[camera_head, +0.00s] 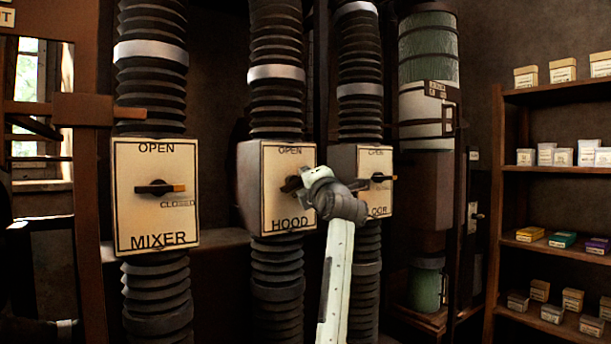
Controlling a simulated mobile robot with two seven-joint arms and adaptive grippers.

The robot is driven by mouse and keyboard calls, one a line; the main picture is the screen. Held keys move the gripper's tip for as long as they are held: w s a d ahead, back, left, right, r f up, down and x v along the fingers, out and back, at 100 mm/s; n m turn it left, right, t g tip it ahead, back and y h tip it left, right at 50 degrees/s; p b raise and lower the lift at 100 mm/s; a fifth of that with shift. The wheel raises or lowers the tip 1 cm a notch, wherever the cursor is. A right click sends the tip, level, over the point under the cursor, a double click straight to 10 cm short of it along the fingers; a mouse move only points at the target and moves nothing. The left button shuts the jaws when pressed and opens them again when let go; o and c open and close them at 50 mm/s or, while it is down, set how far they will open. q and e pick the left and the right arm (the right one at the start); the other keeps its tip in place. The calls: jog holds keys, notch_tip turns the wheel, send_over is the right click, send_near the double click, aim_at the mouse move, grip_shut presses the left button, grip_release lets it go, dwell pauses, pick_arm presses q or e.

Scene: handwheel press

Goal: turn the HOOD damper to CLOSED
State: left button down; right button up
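The HOOD damper (270,215) is a box with a cream front plate on a ribbed black duct, at the middle of the head view. Its plate reads OPEN at the top and HOOD at the bottom. The dark handle (290,184) shows only in part. My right gripper (303,184) is at the handle, over the right side of the plate, and its arm rises from the bottom. It hides the handle's tip and any CLOSED mark. I cannot tell whether its fingers are shut on the handle. My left gripper is not in view.
The MIXER damper (152,215) is to the left, its handle pointing right at CLOSED. Another damper (378,160), its label ending in OOR, is just right of my gripper, partly hidden by it. A shelf (560,255) with small boxes stands at the far right.

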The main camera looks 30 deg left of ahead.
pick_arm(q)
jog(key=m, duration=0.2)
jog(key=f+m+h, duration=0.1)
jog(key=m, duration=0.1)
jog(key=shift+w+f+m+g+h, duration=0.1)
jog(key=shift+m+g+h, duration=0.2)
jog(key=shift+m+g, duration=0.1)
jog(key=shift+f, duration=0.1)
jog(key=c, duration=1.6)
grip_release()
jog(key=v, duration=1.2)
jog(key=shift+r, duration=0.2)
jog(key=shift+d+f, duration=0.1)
